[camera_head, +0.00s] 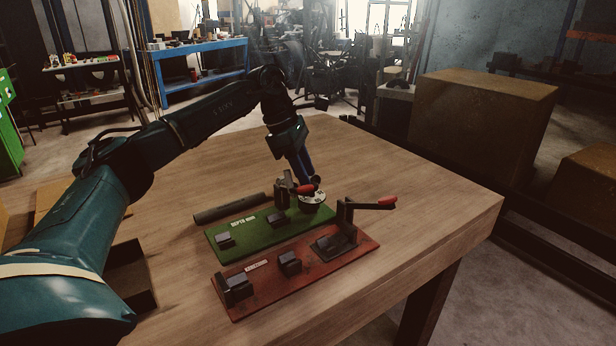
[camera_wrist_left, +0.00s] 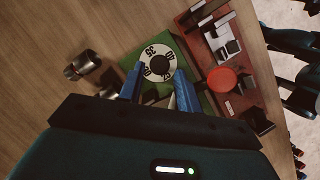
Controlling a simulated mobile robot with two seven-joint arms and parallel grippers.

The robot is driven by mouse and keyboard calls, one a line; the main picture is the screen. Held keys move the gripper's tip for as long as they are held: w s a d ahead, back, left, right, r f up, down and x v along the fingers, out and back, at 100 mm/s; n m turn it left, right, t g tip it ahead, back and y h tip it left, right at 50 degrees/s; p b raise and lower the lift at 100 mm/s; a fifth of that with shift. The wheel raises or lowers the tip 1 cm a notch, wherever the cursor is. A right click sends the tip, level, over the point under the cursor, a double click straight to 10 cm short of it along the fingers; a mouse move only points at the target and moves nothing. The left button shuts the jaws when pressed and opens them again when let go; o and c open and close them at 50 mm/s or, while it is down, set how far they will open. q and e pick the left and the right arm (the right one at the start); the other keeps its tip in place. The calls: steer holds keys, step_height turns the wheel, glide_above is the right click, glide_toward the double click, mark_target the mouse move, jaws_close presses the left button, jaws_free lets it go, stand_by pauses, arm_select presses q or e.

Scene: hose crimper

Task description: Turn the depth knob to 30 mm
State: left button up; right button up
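The depth knob (camera_wrist_left: 157,62) is a round white dial with a dark centre, on the green plate (camera_head: 233,239). In the left wrist view 35 and 40 read on its far side; other marks are partly hidden or unclear. In the head view the dial (camera_head: 312,204) sits at the green plate's far right end. My left gripper (camera_wrist_left: 158,88) is open, its two blue fingers apart at the dial's near edge. In the head view the gripper (camera_head: 305,175) points down just above the dial. Contact cannot be told. My right gripper is not in view.
A red-handled lever (camera_head: 372,204) stands on the red plate (camera_head: 250,298) in front of the green one. Another red grip (camera_head: 305,189) is close by my left gripper. A dark hose (camera_head: 230,207) lies behind the green plate. The table's right side is clear.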

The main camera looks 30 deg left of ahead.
mark_target(312, 197)
arm_select(q)
steer(key=shift+x, duration=1.1)
steer(key=c, duration=0.7)
